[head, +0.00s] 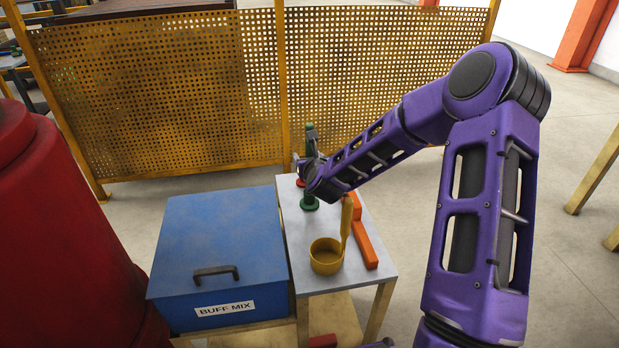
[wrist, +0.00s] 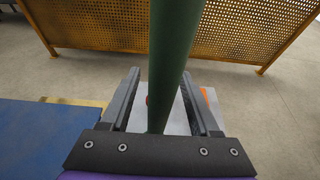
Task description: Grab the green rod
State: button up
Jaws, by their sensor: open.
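The green rod (head: 310,138) stands upright on the small grey-topped table, with a wider green foot at its base. My gripper (head: 301,162) is at the rod's upper part, and my wrist hides some of the rod's middle. In the wrist view the rod (wrist: 174,50) runs down the picture between the two dark fingers of my gripper (wrist: 160,74). The fingers are open, with a gap showing on each side of the rod.
On the table (head: 307,275) are a yellow ladle-like cup (head: 326,262) and an orange bar (head: 363,238). A small red thing (head: 299,182) is partly hidden by the rod. A blue "BUFF MIX" box (head: 220,235) stands left. A yellow perforated fence (head: 160,95) is behind.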

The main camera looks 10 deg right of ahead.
grip_shut()
dwell(0.3)
